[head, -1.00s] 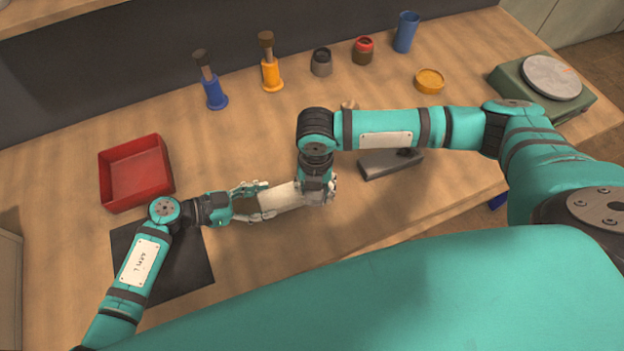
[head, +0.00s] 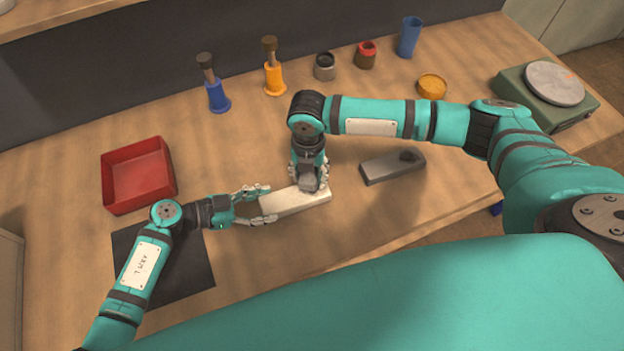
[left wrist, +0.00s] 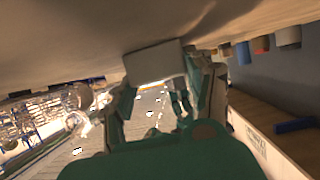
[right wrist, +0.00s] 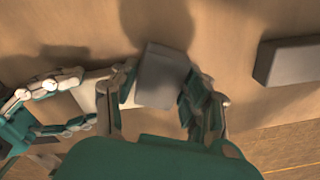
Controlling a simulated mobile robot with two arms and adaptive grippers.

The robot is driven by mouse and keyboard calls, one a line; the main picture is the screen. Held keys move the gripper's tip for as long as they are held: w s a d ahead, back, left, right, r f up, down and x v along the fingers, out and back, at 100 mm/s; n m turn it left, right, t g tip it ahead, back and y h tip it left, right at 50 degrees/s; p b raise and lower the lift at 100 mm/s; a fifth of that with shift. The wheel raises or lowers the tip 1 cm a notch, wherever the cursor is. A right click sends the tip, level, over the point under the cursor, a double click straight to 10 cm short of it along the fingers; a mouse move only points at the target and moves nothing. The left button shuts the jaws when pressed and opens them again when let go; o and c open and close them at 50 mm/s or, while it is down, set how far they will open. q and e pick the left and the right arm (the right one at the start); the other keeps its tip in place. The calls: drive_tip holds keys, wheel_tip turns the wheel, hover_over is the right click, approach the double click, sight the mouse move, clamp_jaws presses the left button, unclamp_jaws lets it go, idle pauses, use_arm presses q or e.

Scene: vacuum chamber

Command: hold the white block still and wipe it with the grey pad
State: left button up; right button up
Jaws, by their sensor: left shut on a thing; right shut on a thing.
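The white block (head: 305,202) lies on the wooden table in front of me, long side roughly left to right. My left gripper (head: 263,205) is shut on its left end, one finger on each long side. In the left wrist view the block (left wrist: 155,62) sits between the fingertips. My right gripper (head: 311,176) points down above the block and is shut on the grey pad (head: 309,184). In the right wrist view the pad (right wrist: 160,75) is between the fingers and hides part of the block (right wrist: 88,98). I cannot tell whether pad and block touch.
A grey slab (head: 385,169) with a dark spot lies right of the block. A red tray (head: 112,190) and a black mat (head: 190,285) are at left. Blue and orange handled tools, small jars, a blue cup (head: 409,37) and a green scale (head: 510,85) stand farther back.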

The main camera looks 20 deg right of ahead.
drive_tip(key=shift+w, duration=0.4)
drive_tip(key=shift+f, duration=0.1)
drive_tip(key=shift+s, duration=0.1)
